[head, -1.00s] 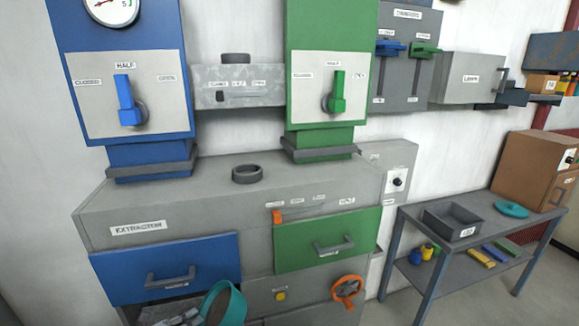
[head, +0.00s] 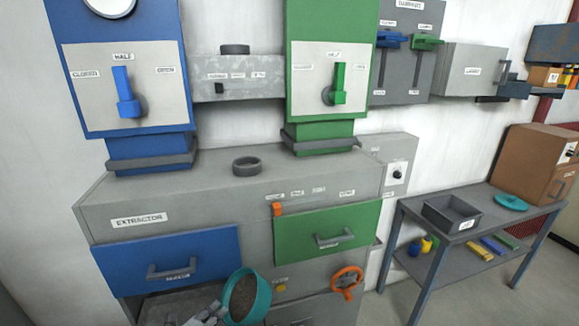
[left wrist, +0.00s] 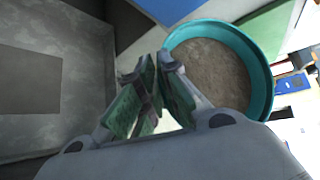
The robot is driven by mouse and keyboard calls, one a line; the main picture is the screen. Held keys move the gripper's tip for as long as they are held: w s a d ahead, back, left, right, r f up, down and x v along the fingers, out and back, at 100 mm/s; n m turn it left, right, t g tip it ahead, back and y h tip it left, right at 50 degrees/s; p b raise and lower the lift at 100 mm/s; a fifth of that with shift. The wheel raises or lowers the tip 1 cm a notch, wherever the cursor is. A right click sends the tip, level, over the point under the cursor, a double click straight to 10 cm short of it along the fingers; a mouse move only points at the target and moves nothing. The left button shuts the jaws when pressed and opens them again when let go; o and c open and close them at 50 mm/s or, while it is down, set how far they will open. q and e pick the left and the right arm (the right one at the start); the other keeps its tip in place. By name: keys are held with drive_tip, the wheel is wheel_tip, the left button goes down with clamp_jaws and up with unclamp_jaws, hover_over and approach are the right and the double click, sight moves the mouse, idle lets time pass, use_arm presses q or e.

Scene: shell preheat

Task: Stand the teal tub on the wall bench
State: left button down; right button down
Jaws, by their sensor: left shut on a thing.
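The teal tub (head: 265,296) is at the lower middle of the head view, in front of the grey extractor cabinet, tilted and filled with brown-grey material. In the left wrist view its rim (left wrist: 262,82) is at the upper right. My left gripper (head: 214,311) is at the tub's left side, shut on its wall; the exact contact is hard to make out. Its fingers show in the left wrist view (left wrist: 146,98). The wall bench (head: 474,236) is the grey table against the wall at the right, apart from the tub. My right gripper is not in view.
On the bench stand a grey tray (head: 451,216) and a teal round thing (head: 511,202), with a brown box (head: 535,165) behind. Its lower shelf holds bottles and coloured bars. The bench's front right top looks clear. An orange valve wheel (head: 347,281) sticks out of the cabinet.

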sight(265, 310)
use_arm(q)
drive_tip(key=d+n+y, duration=0.1)
drive_tip(key=d, duration=0.2)
drive_tip(key=d+r+y, duration=0.1)
drive_tip(key=d, duration=0.2)
drive_tip(key=s+d+n+y, duration=0.1)
drive_tip(key=d, duration=0.1)
drive_tip(key=shift+s+d+r+n+t, duration=0.1)
drive_tip(key=shift+d+r+n+t, duration=0.2)
drive_tip(key=shift+d+t, duration=0.1)
drive_tip(key=shift+s+d+r+n+y, duration=0.15)
drive_tip(key=shift+d+n+y, duration=0.2)
drive_tip(key=shift+d, duration=0.7)
drive_tip(key=shift+s+d+r+n+y, duration=0.2)
drive_tip(key=shift+d+y, duration=0.25)
drive_tip(key=shift+d, duration=0.55)
drive_tip(key=shift+s+d+r+n+y, duration=0.1)
drive_tip(key=shift+d+n+y, duration=0.3)
drive_tip(key=shift+d, duration=0.65)
drive_tip(key=shift+a, duration=0.15)
drive_tip(key=shift+f+b, duration=2)
drive_tip(key=shift+b, duration=0.1)
